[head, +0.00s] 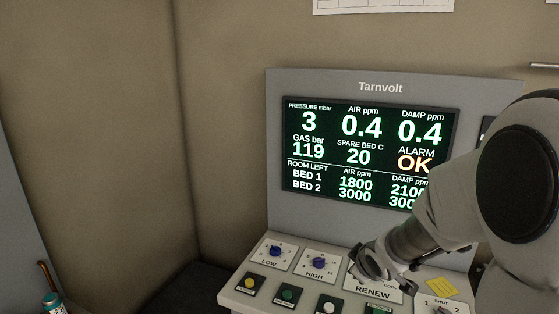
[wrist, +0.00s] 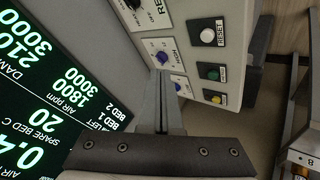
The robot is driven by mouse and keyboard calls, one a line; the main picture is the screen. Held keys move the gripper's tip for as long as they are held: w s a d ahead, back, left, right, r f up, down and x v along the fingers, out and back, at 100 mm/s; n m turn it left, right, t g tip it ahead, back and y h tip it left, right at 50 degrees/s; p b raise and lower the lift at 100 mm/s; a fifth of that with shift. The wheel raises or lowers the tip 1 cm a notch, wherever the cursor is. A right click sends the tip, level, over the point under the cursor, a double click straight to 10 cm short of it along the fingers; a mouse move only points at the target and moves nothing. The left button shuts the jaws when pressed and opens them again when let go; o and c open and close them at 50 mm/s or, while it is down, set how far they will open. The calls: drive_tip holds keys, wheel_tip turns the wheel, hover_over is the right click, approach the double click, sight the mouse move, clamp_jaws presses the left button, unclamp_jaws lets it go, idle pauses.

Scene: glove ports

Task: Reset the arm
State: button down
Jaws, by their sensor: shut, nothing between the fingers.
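My gripper (head: 364,268) is over the sloped control shelf of the Tarnvolt panel, in front of the RENEW label (head: 373,292). It covers part of the plate behind it. In the wrist view my gripper (wrist: 160,78) shows its two fingers together, shut and empty, with the tips near the blue knobs. I cannot tell whether the tips touch the panel. My arm (head: 450,205) reaches in from the right and hides the right side of the screen.
The screen (head: 370,150) reads ALARM OK. Blue LOW (head: 270,252) and HIGH (head: 318,263) knobs sit left of my gripper. Yellow (head: 250,283), green (head: 288,293) and white (head: 328,307) buttons line the front; the wrist view labels the white one RESET (wrist: 208,36). Open space lies left.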

drive_tip(key=s+r+m+g+h, duration=0.1)
drive_tip(key=s+r+m, duration=0.4)
drive_tip(key=s+r, duration=0.5)
drive_tip(key=s+a+r+m+g, duration=0.1)
drive_tip(key=s+a+m, duration=0.1)
drive_tip(key=s, duration=0.6)
drive_tip(key=s+a+m+g+y, duration=0.1)
drive_tip(key=s+a, duration=0.1)
drive_tip(key=s, duration=0.6)
drive_tip(key=shift+s+a+r+m, duration=0.15)
drive_tip(key=shift+a+r+m, duration=0.05)
drive_tip(key=shift+r+m, duration=0.2)
